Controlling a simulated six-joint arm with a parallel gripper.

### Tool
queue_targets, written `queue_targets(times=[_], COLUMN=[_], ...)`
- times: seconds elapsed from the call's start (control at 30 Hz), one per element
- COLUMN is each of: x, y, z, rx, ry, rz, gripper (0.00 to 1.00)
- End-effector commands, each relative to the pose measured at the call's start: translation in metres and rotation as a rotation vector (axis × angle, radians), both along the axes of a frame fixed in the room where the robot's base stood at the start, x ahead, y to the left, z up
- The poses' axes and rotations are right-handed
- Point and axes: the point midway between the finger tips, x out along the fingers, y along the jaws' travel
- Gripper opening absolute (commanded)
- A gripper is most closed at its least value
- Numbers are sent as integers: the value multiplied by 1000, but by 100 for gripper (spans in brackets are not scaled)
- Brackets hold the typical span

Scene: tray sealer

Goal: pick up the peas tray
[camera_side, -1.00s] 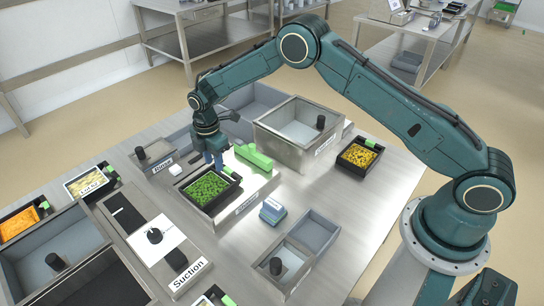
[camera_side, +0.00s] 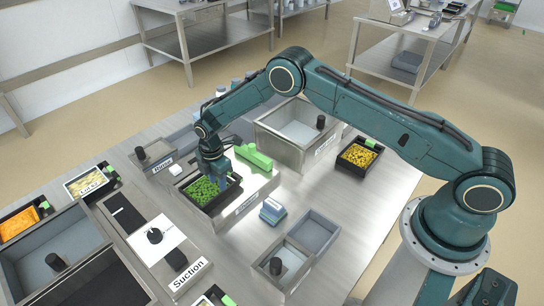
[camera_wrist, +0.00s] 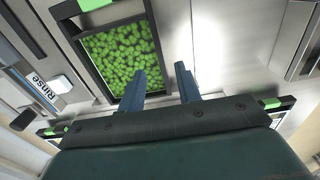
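The peas tray (camera_side: 226,197) is a black tray filled with green peas. It sits in a steel holder near the middle of the table in the side view. My gripper (camera_side: 218,177) is low at the tray's far edge, fingers pointing down. In the wrist view the peas tray (camera_wrist: 158,45) fills the upper middle. There my gripper (camera_wrist: 160,78) has two blue fingers apart, with the tray's right wall running between them. I cannot tell whether either finger touches the wall.
A tray of yellow food (camera_side: 357,156) stands to the right, and a steel bin (camera_side: 290,140) stands behind. A blue-white stack (camera_side: 272,211) is at the front right. The "Suction" station (camera_side: 165,255) is at the front left.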

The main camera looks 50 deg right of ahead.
Motion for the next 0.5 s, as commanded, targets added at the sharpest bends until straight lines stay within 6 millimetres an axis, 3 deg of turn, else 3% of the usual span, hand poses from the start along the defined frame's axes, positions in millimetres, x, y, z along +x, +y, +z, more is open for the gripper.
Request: queue_targets(times=[0.23,0.5], x=[-1,-2], y=[0,-2], z=[-7,-36], rx=[0,0], ry=[2,2], rz=[0,0], gripper=[34,34])
